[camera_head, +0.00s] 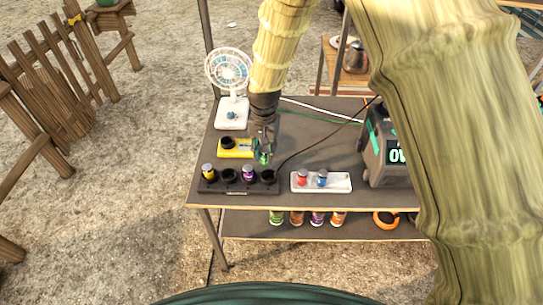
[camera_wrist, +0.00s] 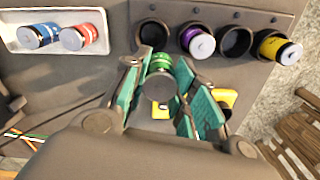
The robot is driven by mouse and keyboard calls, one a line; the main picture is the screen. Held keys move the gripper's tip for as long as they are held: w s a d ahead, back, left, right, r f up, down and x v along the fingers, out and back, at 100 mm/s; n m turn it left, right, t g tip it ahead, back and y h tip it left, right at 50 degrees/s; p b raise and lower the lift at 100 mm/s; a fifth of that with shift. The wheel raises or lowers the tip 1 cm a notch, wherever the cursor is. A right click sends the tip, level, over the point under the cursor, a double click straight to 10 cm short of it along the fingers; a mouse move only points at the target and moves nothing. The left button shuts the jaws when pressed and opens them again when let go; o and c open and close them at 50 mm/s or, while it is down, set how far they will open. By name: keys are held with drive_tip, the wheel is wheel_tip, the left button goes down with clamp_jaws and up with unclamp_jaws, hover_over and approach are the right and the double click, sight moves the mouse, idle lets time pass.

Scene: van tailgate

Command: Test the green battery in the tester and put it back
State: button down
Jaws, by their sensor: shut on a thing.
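My gripper (camera_head: 264,142) is shut on the green battery (camera_head: 264,158), which hangs upright between the rack and the tester. In the wrist view the green battery (camera_wrist: 160,72) sits between the teal finger pads of my gripper (camera_wrist: 157,76). The yellow tester (camera_head: 235,154) with a dark round socket (camera_head: 228,143) lies just left of my gripper; in the wrist view my fingers partly hide it. The black rack (camera_head: 237,189) at the table's front edge holds a yellow battery (camera_head: 208,170) and a purple battery (camera_head: 248,172). Its second slot and its far right slot are empty.
A white tray (camera_head: 338,188) with a red battery (camera_head: 302,177) and a blue battery (camera_head: 322,178) lies right of the rack. A white fan (camera_head: 231,112) stands behind the tester. A dark power unit (camera_head: 386,160) stands at right. A black cable crosses the table near my gripper.

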drive_tip(key=w+a+b, duration=0.4)
drive_tip(key=w+a, duration=0.8)
drive_tip(key=a, duration=0.3)
drive_tip(key=shift+w+f, duration=0.15)
drive_tip(key=shift+f, duration=0.05)
idle(0.4)
idle(0.3)
drive_tip(key=shift+a+f+b, duration=0.1)
drive_tip(key=shift+f+b, duration=0.65)
drive_tip(key=shift+f, duration=0.25)
drive_tip(key=shift+d, duration=0.2)
drive_tip(key=shift+w+f+b, duration=0.1)
drive_tip(key=shift+f+b, duration=0.4)
drive_tip(key=shift+f, duration=1.1)
